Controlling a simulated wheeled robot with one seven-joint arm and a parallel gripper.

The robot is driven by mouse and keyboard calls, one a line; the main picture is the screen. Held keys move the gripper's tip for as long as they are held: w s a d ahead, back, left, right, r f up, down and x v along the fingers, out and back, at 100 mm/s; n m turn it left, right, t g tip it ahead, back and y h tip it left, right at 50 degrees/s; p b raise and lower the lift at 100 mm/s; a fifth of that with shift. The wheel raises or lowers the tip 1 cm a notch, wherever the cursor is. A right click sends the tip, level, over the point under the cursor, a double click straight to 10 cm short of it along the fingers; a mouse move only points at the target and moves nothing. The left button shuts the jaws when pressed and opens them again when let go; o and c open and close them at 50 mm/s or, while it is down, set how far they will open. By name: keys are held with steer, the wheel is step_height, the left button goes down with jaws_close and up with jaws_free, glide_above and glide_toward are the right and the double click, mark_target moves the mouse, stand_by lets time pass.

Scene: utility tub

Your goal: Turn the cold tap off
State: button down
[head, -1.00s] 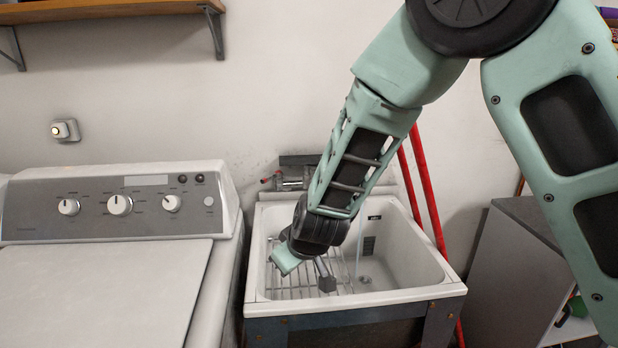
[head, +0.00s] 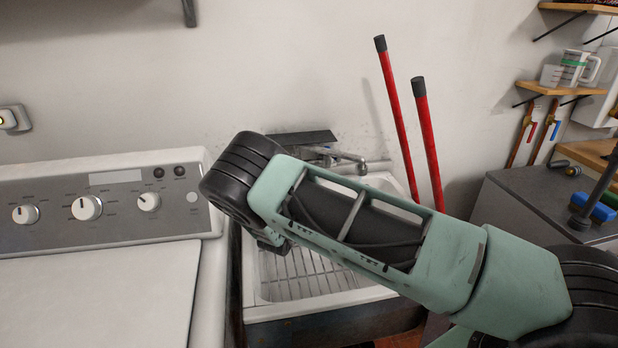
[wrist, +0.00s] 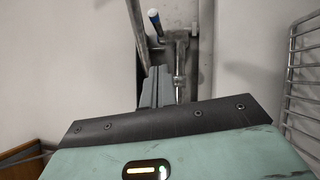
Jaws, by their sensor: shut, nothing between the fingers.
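The cold tap's blue-tipped handle (wrist: 154,18) shows at the top of the wrist view, beside the grey metal tap body and spout (wrist: 180,55). My gripper (wrist: 158,72) is shut and empty, its fingers pointing up the picture towards the taps. The fingertips lie just below the blue handle in the picture; I cannot tell whether they touch anything. In the head view, the spout (head: 345,157) shows at the back of the white tub (head: 375,297). I cannot see whether water runs.
A wire rack (head: 305,278) lies in the tub, and shows at the right of the wrist view (wrist: 304,75). A washing machine (head: 100,270) stands close on the left. Two red poles (head: 396,110) lean at the wall right of the tub. A grey-topped cabinet (head: 525,205) stands farther right.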

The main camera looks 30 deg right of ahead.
steer(key=w+d+r+p, duration=0.2)
steer(key=w+d+p, duration=0.2)
steer(key=d, duration=0.6)
steer(key=shift+w, duration=0.5)
steer(key=shift+d, duration=0.15)
steer(key=d+n+t+y, duration=0.1)
steer(key=d+n+t+y+b, duration=0.1)
steer(key=s+d+n+t+y+b, duration=0.1)
steer(key=d+y, duration=0.1)
steer(key=shift+f+t, duration=0.25)
steer(key=shift+t, duration=0.05)
steer(key=shift+d+r+b, duration=0.1)
steer(key=shift+d+b, duration=0.15)
steer(key=shift+b, duration=0.45)
steer(key=shift+s+d+r, duration=0.1)
steer(key=shift+d+r, duration=0.05)
steer(key=shift+d, duration=0.05)
